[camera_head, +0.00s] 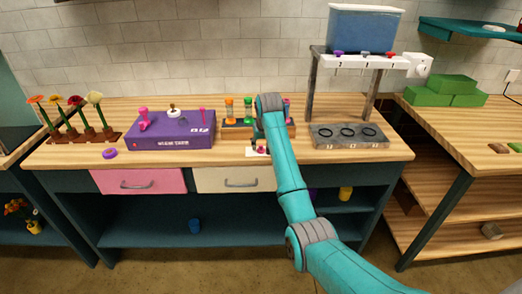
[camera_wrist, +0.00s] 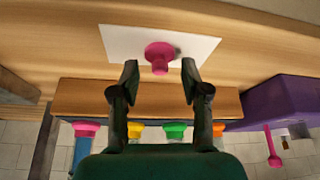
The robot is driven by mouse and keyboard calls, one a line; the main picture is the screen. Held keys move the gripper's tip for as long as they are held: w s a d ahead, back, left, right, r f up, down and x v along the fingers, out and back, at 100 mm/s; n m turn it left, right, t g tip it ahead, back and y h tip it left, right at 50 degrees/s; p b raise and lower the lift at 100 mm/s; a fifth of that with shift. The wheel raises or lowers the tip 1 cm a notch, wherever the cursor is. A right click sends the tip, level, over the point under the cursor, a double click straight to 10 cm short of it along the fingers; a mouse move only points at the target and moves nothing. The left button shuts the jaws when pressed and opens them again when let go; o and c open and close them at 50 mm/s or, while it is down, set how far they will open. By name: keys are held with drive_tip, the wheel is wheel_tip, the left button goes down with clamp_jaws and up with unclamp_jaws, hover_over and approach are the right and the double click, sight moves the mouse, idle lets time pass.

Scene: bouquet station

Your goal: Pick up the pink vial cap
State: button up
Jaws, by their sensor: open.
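A loose pink vial cap (camera_wrist: 159,55) lies on a white card (camera_wrist: 120,45) on the wooden counter. In the head view the pink cap (camera_head: 261,149) shows small beside my arm, on the card (camera_head: 250,152). My gripper (camera_wrist: 159,74) is open and empty, with one finger on each side of the cap's near part in the wrist view. I cannot tell whether the fingers touch it. In the head view my arm hides most of the gripper. A rack (camera_wrist: 75,95) behind holds vials with pink (camera_wrist: 86,130), yellow, green and orange tops.
A purple box (camera_head: 172,130) with small tools stands left of the rack. A purple ring (camera_head: 109,154) lies on the counter, and flowers stand in a holder (camera_head: 75,138) at far left. A grey block with rings (camera_head: 348,143) and a shelf stand (camera_head: 312,90) are at right.

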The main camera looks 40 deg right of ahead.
drive_tip(key=shift+w+f, duration=0.15)
drive_tip(key=shift+f, duration=0.3)
drive_tip(key=c, duration=0.8)
